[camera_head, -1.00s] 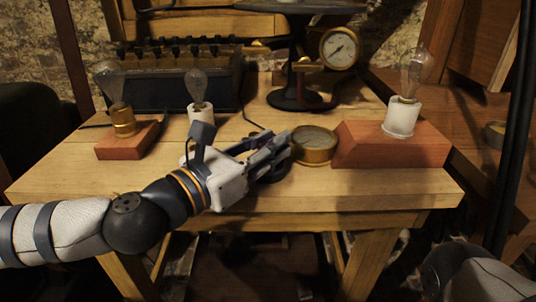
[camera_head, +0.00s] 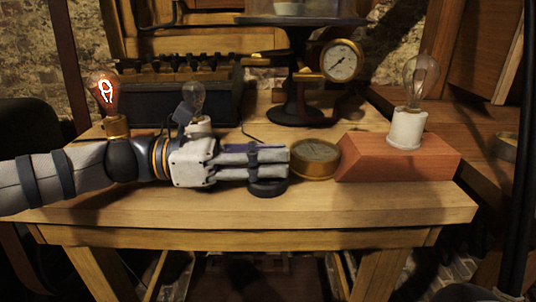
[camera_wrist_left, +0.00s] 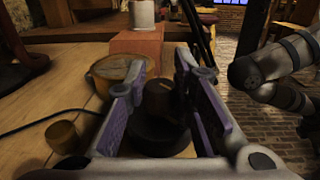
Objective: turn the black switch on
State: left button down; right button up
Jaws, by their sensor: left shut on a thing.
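The black switch (camera_head: 268,187) is a round black base with a dark knob, standing near the table's front edge beside a brass dial. Its knob (camera_wrist_left: 163,98) shows between the fingers in the left wrist view. My left gripper (camera_head: 287,161) is shut on the knob from above the base; its fingers hide most of the knob in the head view. The purple-padded fingers flank it in the left wrist view. The left bulb (camera_head: 104,95) glows with a red-orange filament. The right bulb (camera_head: 420,76) is unlit. My right gripper is out of view.
The brass dial (camera_head: 315,160) stands close to the fingertips, with a red wooden block (camera_head: 400,160) beyond. A black stand (camera_head: 294,90) and a gauge (camera_head: 342,61) stand at the back. The table's front strip (camera_head: 330,210) is clear.

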pick_arm(q)
jog(key=shift+m+g, duration=0.4)
jog(key=shift+g, duration=0.3)
jog(key=c, duration=1.3)
grip_release()
jog(key=shift+c, duration=0.2)
jog(key=a, duration=0.7)
jog(key=shift+a, duration=0.25)
